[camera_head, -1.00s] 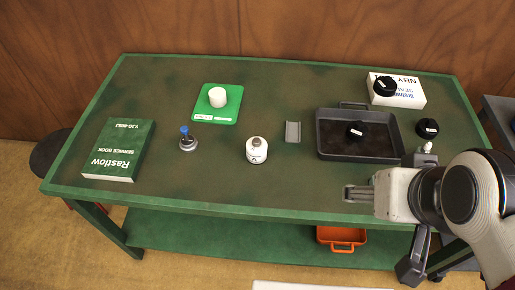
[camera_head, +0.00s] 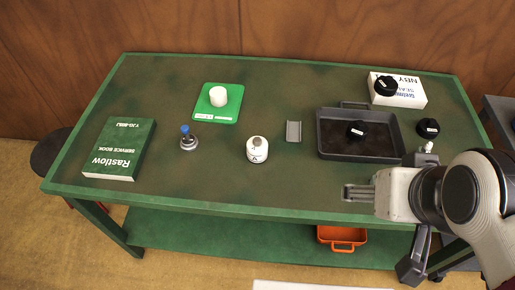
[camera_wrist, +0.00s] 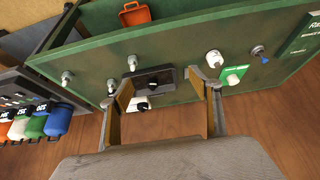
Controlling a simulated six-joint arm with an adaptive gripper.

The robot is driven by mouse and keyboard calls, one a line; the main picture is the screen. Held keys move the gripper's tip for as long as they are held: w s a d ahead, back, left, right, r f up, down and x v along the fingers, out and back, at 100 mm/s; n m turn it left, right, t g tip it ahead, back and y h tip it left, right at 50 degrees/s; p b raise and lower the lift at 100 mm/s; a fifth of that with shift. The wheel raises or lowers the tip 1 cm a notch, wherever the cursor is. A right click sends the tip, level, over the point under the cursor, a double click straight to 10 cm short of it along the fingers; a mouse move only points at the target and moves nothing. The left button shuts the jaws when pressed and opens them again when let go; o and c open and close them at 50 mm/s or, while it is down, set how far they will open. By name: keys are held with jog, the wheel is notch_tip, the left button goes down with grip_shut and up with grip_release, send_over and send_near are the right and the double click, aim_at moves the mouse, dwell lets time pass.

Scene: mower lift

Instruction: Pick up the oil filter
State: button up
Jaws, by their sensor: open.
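A white canister with a small dark mark and a rounded top (camera_head: 257,149) stands upright on the green workbench (camera_head: 230,185), near the middle front; it looks like the oil filter. It also shows in the wrist view (camera_wrist: 213,58). A second, plain white cylinder (camera_head: 217,96) stands on a green mat (camera_head: 229,114) further back, also in the wrist view (camera_wrist: 232,79). My gripper (camera_head: 350,193) is open and empty over the front right of the bench, well right of the canister. Its two fingers stand apart in the wrist view (camera_wrist: 160,95).
A black tray (camera_head: 325,148) with a black cap in it lies behind my gripper. A small grey bracket (camera_head: 293,131), a blue-tipped part (camera_head: 187,140) and a green service book (camera_head: 118,150) lie leftward. A white box (camera_head: 405,95) with a black cap stands back right. The front middle is clear.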

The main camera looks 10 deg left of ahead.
jog(key=shift+w, duration=0.15)
jog(key=w+d+n+t+h, duration=0.1)
jog(key=w+d, duration=0.2)
jog(key=w, duration=0.5)
jog(key=w+d+n+t+h, duration=0.1)
jog(key=w+d, duration=0.1)
jog(key=w, duration=0.5)
jog(key=w+a+f+n+t+y, duration=0.2)
jog(key=w+f+n, duration=0.3)
jog(key=w, duration=0.7)
jog(key=n+g+y, duration=0.4)
jog(key=n+y, duration=0.2)
jog(key=y, duration=0.6)
send_near(257, 148)
jog(key=w+f, duration=0.2)
jog(key=w, duration=0.1)
jog(key=shift+d+f, duration=0.1)
jog(key=shift+d, duration=0.2)
jog(key=shift+s+a+f+y, duration=0.15)
jog(key=shift+s+a+y, duration=0.15)
jog(key=shift+s+a, duration=0.1)
jog(key=shift+x, duration=1.25)
